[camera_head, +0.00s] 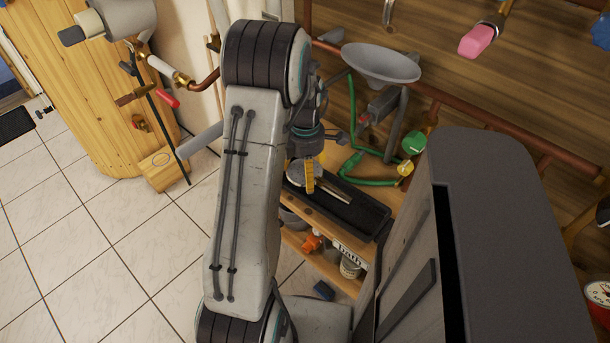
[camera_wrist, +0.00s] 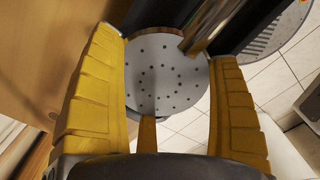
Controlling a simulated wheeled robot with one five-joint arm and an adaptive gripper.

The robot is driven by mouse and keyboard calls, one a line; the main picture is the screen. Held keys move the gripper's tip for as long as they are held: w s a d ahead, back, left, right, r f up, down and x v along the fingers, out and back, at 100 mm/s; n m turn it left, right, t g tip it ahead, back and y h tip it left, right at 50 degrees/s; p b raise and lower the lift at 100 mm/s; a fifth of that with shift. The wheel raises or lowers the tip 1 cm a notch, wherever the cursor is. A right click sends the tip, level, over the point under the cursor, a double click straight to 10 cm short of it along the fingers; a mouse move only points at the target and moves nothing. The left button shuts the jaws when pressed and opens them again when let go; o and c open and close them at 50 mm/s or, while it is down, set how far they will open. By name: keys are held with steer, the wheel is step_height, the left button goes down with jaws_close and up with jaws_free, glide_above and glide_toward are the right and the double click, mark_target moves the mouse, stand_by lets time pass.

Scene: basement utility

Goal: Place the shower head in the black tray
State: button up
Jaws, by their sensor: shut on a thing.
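The shower head has a round, pale, perforated face (camera_wrist: 165,78) and a silver handle, and sits between the yellow fingers of my gripper (camera_wrist: 167,52) in the wrist view. My gripper (camera_head: 311,176) is shut on the shower head. In the head view the shower head's silver handle (camera_head: 333,201) stretches over the black tray (camera_head: 366,222), and my fingers partly hide its round end. The black tray rests on a wooden shelf; its dark surface also shows behind the shower head in the wrist view (camera_wrist: 258,18). I cannot tell whether the shower head touches the tray.
A green hose (camera_head: 376,182) and a grey funnel-like bowl (camera_head: 381,63) are behind the tray. Copper pipes run along the wooden wall. Below, a lower shelf holds a can (camera_head: 350,266) and an orange item (camera_head: 311,243). The tiled floor (camera_head: 80,240) at left is clear.

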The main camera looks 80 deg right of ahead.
steer(key=shift+o, duration=0.3)
steer(key=shift+a+f, duration=0.2)
steer(key=shift+f, duration=1.05)
steer(key=o, duration=1)
steer(key=shift+d, duration=0.1)
steer(key=shift+r, duration=0.1)
steer(key=shift+d+r, duration=0.1)
steer(key=shift+r, duration=0.4)
step_height(320, 180, up, 11)
steer(key=shift+w+r+p, duration=0.1)
steer(key=shift+p, duration=0.2)
